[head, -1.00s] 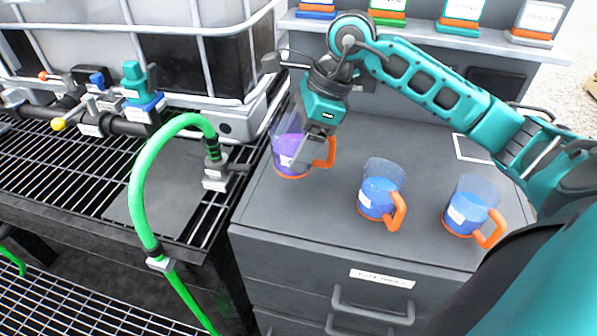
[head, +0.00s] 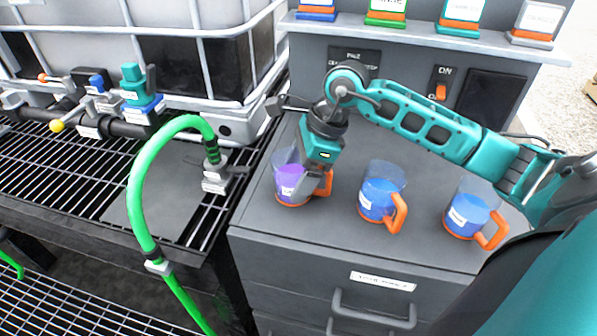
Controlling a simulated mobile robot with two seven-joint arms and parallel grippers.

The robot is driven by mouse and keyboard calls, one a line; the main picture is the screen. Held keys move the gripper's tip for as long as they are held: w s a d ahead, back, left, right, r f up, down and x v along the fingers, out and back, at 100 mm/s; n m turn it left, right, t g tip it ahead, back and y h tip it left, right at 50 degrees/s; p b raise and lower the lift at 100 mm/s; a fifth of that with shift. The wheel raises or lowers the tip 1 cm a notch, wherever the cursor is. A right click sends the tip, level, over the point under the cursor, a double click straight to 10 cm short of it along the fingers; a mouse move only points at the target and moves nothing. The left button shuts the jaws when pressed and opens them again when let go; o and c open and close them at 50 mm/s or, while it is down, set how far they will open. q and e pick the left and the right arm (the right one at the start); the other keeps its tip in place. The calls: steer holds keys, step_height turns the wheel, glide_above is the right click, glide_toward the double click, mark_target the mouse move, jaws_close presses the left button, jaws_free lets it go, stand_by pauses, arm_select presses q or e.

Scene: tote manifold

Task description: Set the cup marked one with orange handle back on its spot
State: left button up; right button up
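Three clear cups with orange handles and orange bases are at the grey counter. The left cup (head: 287,180) holds purple liquid. The middle cup (head: 379,196) and the right cup (head: 468,212) hold blue liquid and stand upright on the counter. Each has a white label too small to read, so I cannot tell which is marked one. My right gripper (head: 312,187) is at the left cup's handle and appears shut on it; its fingers partly cover the cup. The cup is upright; I cannot tell whether its base touches the counter. My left gripper is not in view.
The grey counter (head: 330,240) has free room in front of the cups. A panel with switches (head: 440,82) and a shelf with coloured labelled blocks (head: 387,12) stand behind. A green hose (head: 135,195) and a caged tank (head: 120,55) are on the left.

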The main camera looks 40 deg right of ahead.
steer(key=o, duration=0.3)
steer(key=shift+r, duration=0.25)
steer(key=v, duration=1.1)
steer(key=shift+s+d+r+p, duration=0.1)
steer(key=shift+d+r+p, duration=0.1)
steer(key=shift+r+p, duration=0.15)
